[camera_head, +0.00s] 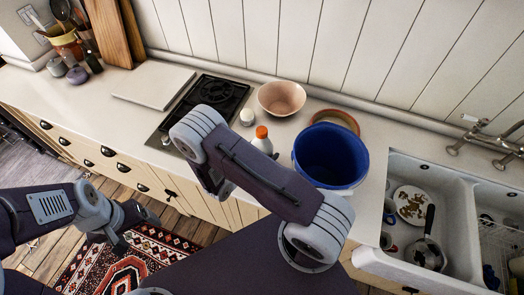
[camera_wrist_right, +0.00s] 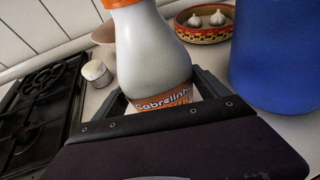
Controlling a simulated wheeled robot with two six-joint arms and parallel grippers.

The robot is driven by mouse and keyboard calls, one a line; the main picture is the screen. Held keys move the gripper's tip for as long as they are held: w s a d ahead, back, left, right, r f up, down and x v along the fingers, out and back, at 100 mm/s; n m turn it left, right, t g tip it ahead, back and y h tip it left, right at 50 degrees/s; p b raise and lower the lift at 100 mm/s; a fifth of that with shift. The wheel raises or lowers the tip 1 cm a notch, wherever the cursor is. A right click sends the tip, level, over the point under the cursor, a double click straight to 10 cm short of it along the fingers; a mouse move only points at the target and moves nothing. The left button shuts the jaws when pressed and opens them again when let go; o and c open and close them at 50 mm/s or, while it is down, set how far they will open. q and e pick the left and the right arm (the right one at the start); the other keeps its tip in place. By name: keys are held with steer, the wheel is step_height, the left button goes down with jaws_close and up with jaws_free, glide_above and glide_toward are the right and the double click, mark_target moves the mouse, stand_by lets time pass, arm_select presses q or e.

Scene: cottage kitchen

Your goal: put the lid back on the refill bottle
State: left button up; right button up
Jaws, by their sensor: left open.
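A white bottle with an orange top (camera_head: 262,142) stands upright on the counter, between the stove and the blue bucket. In the right wrist view the bottle (camera_wrist_right: 152,50) fills the middle, with an orange label low on it; its orange top is cut by the frame edge. My right gripper (camera_wrist_right: 162,92) has a finger on each side of the bottle's lower part; whether they press on it I cannot tell. My left gripper (camera_head: 136,232) is open and empty, in front of the counter above the rug. I see no separate lid.
A blue bucket (camera_head: 330,155) stands right of the bottle, close by. A pink bowl (camera_head: 282,98) and a patterned dish with garlic (camera_wrist_right: 208,33) are behind. A small white jar (camera_head: 247,117) and black stove (camera_head: 210,100) are left. The sink (camera_head: 457,225) holds dishes.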

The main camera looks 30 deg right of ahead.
steer(key=shift+o, duration=0.3)
steer(key=shift+r, duration=0.1)
steer(key=shift+a+r, duration=0.1)
steer(key=shift+a, duration=0.1)
steer(key=b+v, duration=0.2)
steer(key=v, duration=0.9)
steer(key=shift+s+a+r+b, duration=0.2)
steer(key=shift+b, duration=0.1)
steer(key=s+d+m+g+y, duration=0.45)
steer(key=s+m+g, duration=0.4)
steer(key=m, duration=0.25)
steer(key=r+m+t+y, duration=0.1)
steer(key=m+y, duration=0.1)
steer(key=m, duration=0.2)
steer(key=a+r+m+t+y, duration=0.1)
steer(key=m+y, duration=0.2)
steer(key=m, duration=0.1)
steer(key=w+a+r+m+t+y, duration=0.1)
steer(key=r+m+y, duration=0.1)
steer(key=m, duration=0.3)
steer(key=shift+a+y, duration=0.2)
steer(key=shift+y, duration=0.15)
